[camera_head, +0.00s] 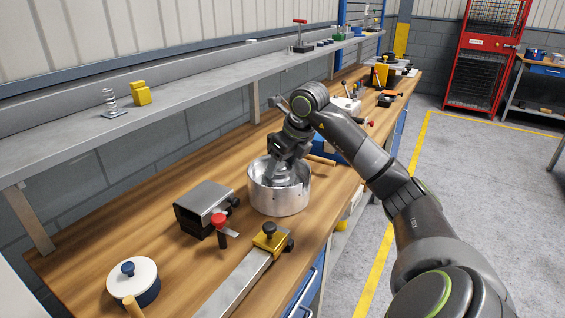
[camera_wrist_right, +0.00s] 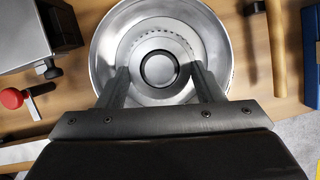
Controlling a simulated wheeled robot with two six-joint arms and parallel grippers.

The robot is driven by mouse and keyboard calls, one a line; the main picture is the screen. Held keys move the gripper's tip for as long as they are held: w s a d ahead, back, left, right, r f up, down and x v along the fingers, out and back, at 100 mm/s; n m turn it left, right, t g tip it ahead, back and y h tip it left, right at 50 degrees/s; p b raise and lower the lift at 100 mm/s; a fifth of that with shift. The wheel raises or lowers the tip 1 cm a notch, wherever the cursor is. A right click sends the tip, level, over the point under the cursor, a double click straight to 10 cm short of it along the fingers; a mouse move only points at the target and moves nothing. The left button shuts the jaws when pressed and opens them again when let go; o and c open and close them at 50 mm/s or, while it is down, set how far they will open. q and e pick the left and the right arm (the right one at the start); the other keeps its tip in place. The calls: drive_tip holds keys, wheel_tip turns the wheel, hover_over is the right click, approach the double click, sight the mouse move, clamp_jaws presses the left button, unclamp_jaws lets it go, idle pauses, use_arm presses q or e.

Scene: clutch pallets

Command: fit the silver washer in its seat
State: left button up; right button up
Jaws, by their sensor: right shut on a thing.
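A round silver housing (camera_head: 279,200) with an open top stands on the wooden bench; the wrist view looks down into it (camera_wrist_right: 101,45). My right gripper (camera_head: 272,178) points down into the housing, and both fingers show in the right wrist view (camera_wrist_right: 161,74). It is shut on the silver washer (camera_wrist_right: 158,43), a flat pale ring between the fingertips. A dark ring shows in the middle of the washer. I cannot tell whether the washer touches its seat, which is hidden below it. My left gripper is not in view.
A grey metal block (camera_head: 204,207) and a red-knobbed clamp (camera_head: 219,226) stand left of the housing. A yellow-ended steel rail (camera_head: 240,281) and a white-lidded pot (camera_head: 132,278) are nearer. A wooden handle (camera_wrist_right: 277,45) lies right of the housing. A shelf (camera_head: 180,98) runs behind.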

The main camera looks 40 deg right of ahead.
idle(0.3)
drive_tip(key=o, duration=1.5)
drive_tip(key=shift+r, duration=0.15)
drive_tip(key=shift+r+p, duration=2.6)
drive_tip(key=shift+r, duration=0.8)
drive_tip(key=shift+f, duration=0.1)
